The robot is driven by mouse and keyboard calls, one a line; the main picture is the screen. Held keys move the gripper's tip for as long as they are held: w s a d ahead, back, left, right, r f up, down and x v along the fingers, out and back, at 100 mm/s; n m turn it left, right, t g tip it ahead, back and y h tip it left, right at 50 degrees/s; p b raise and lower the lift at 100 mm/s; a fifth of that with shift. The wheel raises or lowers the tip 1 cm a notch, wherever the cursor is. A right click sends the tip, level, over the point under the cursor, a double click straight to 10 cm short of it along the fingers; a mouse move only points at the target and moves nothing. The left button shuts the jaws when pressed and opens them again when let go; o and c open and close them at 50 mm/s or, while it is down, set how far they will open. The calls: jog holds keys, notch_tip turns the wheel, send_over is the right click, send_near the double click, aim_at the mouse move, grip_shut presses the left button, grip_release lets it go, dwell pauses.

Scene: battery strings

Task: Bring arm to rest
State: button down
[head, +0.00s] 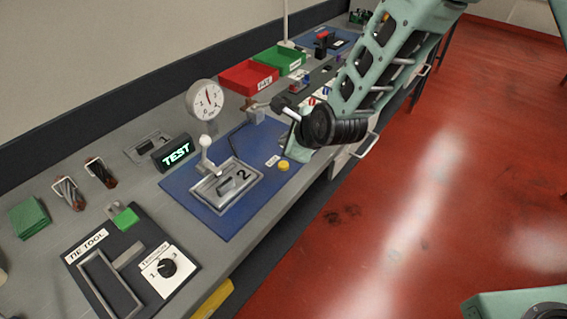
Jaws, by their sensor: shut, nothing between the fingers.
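My arm (385,60) reaches in from the upper right, pale green with a dark ribbed joint (335,130) over the front edge of the bench. My gripper (276,104) is small and partly hidden behind that joint. It is shut and empty, above the bench to the right of the round gauge (206,100).
Open red floor (430,200) lies to the right.

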jog(key=s+d+r+n+g+h, duration=0.1)
jog(key=s+d+r+n, duration=0.3)
jog(key=s+n, duration=0.5)
jog(key=s+d+r+n+g+h, duration=0.2)
jog(key=s+d+r+n+g, duration=0.2)
jog(key=s+n, duration=0.5)
jog(key=s+d+r+n+g+h, duration=0.1)
jog(key=s+d+r+n, duration=0.3)
jog(key=s+n, duration=0.6)
jog(key=shift+s+d+r+g+h, duration=0.15)
jog(key=shift+s+d+g+h, duration=0.15)
jog(key=shift+s+d+g, duration=0.4)
jog(key=shift+s+a, duration=0.15)
jog(key=shift+a, duration=0.05)
